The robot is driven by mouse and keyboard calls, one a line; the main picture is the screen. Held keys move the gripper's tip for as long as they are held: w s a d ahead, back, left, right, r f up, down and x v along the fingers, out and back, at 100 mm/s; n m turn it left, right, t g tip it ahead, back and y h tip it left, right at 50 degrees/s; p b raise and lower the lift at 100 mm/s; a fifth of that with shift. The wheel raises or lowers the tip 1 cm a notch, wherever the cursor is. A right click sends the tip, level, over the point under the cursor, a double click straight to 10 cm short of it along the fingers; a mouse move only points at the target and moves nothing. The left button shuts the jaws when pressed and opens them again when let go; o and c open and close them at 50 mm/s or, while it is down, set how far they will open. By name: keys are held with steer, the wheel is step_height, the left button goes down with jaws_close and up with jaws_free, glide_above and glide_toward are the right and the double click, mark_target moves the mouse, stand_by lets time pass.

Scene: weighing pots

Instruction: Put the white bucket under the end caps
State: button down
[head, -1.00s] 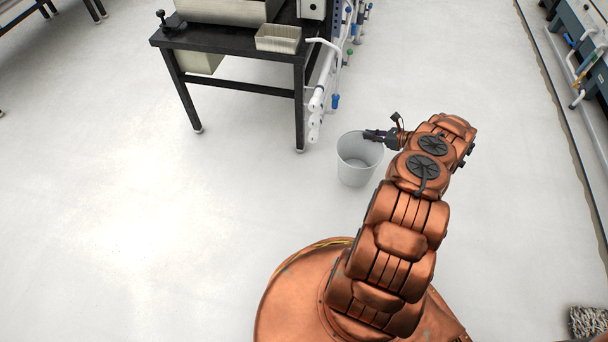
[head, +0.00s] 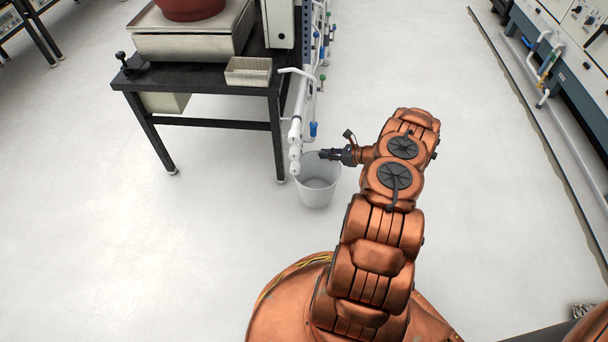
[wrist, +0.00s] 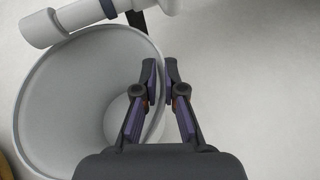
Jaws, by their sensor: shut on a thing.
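The white bucket (head: 317,192) is upright and empty beside the table's right front leg, its mouth facing up. My gripper (head: 328,154) is shut on the right part of its rim. In the wrist view the two fingers (wrist: 158,95) pinch the wall of the bucket (wrist: 60,100). The white end caps (head: 295,158) are at the near lower end of the white pipes, close to the bucket's left rim in the head view. Whether the bucket touches the floor I cannot tell.
A black table (head: 205,90) at the upper left carries a beige bin (head: 248,72) and a scale with a red-brown pot (head: 190,8). White pipes (head: 302,105) run along its right side. A bench (head: 560,70) lines the far right.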

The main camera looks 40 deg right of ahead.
steer(key=b, duration=0.3)
glide_above(305, 172)
steer(key=s+a, duration=0.2)
steer(key=s, duration=0.1)
steer(key=f, duration=0.3)
steer(key=f+b, duration=0.1)
steer(key=shift+a+f, duration=0.2)
steer(key=shift+f, duration=0.15)
steer(key=c, duration=1.3)
jaws_free()
steer(key=shift+r, duration=0.1)
steer(key=p+v, duration=0.4)
steer(key=v, duration=0.8)
